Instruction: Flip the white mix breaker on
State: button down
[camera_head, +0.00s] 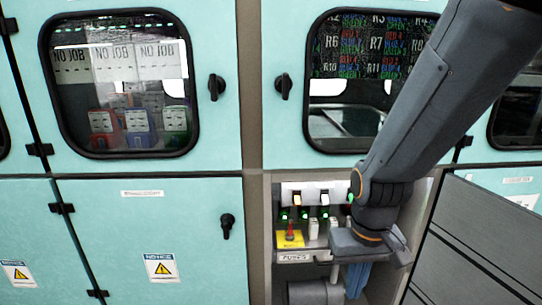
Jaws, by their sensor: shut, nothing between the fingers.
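A row of small breakers sits in the open recess of the cabinet, below the right window. One switch (297,199) has a warm orange-white tint, and a white switch (324,198) stands to its right. Small green lights glow beneath them. Labels naming the white mix breaker are too small to read, and switch positions are unclear. My gripper (368,246) is in front of the right part of the recess, right of and below these switches. It is shut and empty; its fingertips are hard to make out. My wrist and gripper hide the right end of the row.
A red knob (290,232) on a yellow plate sits below the breakers, above a "FUSES" label (294,257). A dark cylinder (314,292) and a blue item (357,279) are lower down. Teal cabinet doors (150,235) are closed at left. A grey panel (470,240) stands at right.

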aim_at(325, 201)
jog(key=z, duration=1.95)
jog(key=k, duration=0.95)
jog(key=u, duration=1.9)
